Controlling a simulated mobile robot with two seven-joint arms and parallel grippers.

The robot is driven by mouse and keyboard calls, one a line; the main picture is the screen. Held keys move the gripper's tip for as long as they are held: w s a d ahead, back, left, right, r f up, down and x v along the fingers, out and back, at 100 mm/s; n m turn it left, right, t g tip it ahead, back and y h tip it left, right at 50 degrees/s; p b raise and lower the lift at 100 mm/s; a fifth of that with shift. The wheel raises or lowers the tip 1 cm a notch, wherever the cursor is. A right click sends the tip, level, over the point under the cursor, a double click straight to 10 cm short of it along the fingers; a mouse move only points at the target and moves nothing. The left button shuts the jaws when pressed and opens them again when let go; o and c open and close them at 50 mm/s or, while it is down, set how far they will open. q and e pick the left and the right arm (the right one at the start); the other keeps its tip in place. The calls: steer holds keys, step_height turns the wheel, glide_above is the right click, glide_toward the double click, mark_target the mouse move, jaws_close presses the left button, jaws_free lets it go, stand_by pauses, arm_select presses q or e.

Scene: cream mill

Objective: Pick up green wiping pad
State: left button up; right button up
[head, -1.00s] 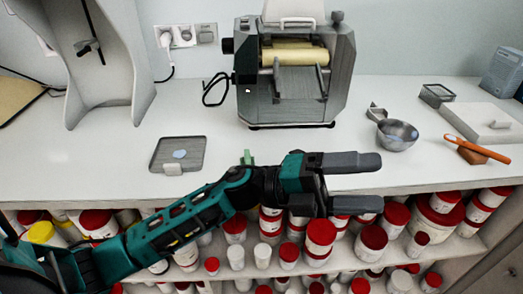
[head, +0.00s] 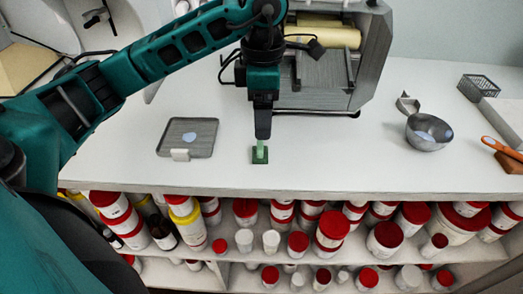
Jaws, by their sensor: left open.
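The green wiping pad (head: 260,158) lies flat on the white counter near its front edge. It is a small dark green square with a light green upright grip on top. My left gripper (head: 263,137) points straight down right over the pad, its fingertips at the grip's height. It is open; one finger hides the other and the top of the grip, so I cannot tell whether the fingers touch it. My right gripper is out of view.
A grey tray (head: 187,137) with a small white block at its front lies left of the pad. The roller mill (head: 330,65) stands behind. A metal bowl (head: 429,132) is at right. Shelves of red-lidded jars (head: 333,225) are below the counter edge. The counter right of the pad is clear.

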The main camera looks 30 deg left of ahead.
mark_target(260, 144)
arm_select(q)
step_height(260, 144, down, 4)
steer(key=shift+f, duration=0.1)
steer(key=f, duration=0.5)
steer(key=shift+w+a, duration=0.1)
steer(key=shift+a, duration=0.2)
steer(key=c, duration=1.1)
steer(key=shift+r, duration=0.1)
steer(key=shift+r+p, duration=1.05)
steer(key=shift+r, duration=8.85)
